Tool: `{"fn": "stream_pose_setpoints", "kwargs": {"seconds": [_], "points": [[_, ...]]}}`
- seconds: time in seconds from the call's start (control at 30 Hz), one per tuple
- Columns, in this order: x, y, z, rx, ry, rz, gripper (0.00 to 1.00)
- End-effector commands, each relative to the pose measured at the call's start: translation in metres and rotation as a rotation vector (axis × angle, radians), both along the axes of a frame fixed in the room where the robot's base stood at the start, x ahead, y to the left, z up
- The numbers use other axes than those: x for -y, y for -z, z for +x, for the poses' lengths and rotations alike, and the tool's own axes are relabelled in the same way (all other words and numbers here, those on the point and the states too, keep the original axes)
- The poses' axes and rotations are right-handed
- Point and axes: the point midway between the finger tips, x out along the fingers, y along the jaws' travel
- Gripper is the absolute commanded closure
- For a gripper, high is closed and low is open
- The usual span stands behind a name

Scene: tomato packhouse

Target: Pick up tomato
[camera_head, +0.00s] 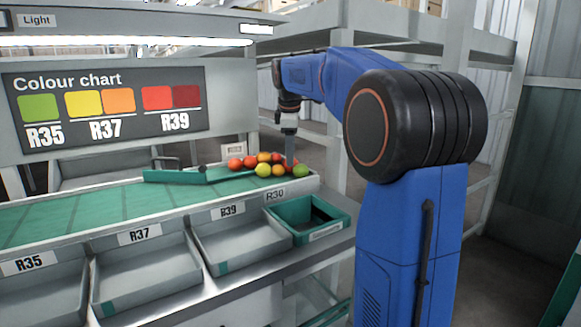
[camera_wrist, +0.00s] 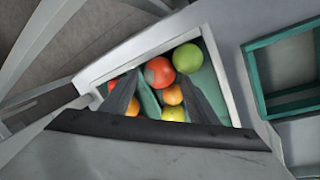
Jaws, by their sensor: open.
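A cluster of red, orange, yellow and green tomatoes sits at the right end of the green sorting belt (camera_head: 110,204) in the head view. My gripper (camera_head: 289,161) points down among the tomatoes at the right of the cluster. In the wrist view my gripper (camera_wrist: 158,77) is open. A red tomato (camera_wrist: 159,72) shows by the fingertips, and a green tomato (camera_wrist: 187,58) lies just beyond the right finger. An orange tomato (camera_wrist: 173,95) and a yellow tomato (camera_wrist: 173,114) lie between the fingers in the picture. The fingers and palm hide parts of other tomatoes.
A green bar (camera_head: 175,176) lies across the belt left of the cluster. A green crate (camera_head: 330,230) stands at R30, with grey trays (camera_head: 145,275) along the front. A pale raised rim (camera_wrist: 218,75) bounds the belt end. The colour chart (camera_head: 108,105) stands behind.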

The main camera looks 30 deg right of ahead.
Motion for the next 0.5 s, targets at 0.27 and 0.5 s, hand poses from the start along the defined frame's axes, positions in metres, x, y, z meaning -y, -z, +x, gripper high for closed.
{"fn": "stream_pose_setpoints", "kwargs": {"seconds": [0.27,0.5], "points": [[0.005,0.034,0.009,-0.002,0.000,0.000,0.45],[0.006,0.035,0.010,-0.001,0.000,0.000,0.45]]}}
